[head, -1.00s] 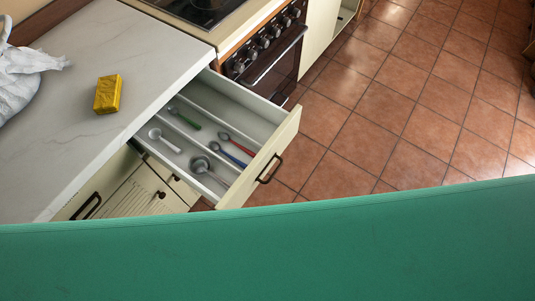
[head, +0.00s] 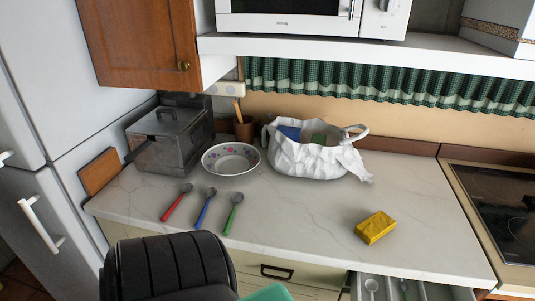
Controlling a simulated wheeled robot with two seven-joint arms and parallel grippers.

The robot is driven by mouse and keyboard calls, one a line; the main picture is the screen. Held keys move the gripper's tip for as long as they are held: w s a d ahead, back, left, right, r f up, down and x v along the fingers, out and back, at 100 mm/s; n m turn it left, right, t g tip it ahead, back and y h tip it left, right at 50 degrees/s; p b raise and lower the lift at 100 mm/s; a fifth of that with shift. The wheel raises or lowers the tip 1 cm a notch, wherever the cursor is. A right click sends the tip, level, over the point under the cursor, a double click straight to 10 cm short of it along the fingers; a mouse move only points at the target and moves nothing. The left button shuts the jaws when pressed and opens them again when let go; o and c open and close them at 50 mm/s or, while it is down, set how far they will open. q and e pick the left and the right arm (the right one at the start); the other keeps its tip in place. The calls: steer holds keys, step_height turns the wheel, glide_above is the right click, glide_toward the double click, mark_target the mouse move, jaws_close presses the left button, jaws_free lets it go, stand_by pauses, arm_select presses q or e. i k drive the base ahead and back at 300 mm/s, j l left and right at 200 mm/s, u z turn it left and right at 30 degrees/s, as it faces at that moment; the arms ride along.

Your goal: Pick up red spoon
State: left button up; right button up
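A red spoon (head: 174,205) lies on the white marbled countertop (head: 290,215), at the left of a row of three. Its grey bowl end points to the back right and its red handle to the front left. A blue spoon (head: 204,212) and a green spoon (head: 232,216) lie to its right, apart from it. The open drawer (head: 420,292) at the lower right is cut off by the frame edge; little of its contents shows. Neither of my grippers is in view.
A patterned bowl (head: 231,173), a grey metal pot (head: 168,145) and a white bag (head: 310,165) stand behind the spoons. A yellow block (head: 375,227) lies to the right. A dark ribbed rounded shape (head: 172,268) rises before the counter, close to the spoons' front.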

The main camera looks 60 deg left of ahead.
mark_target(186, 188)
steer(key=u, duration=2.45)
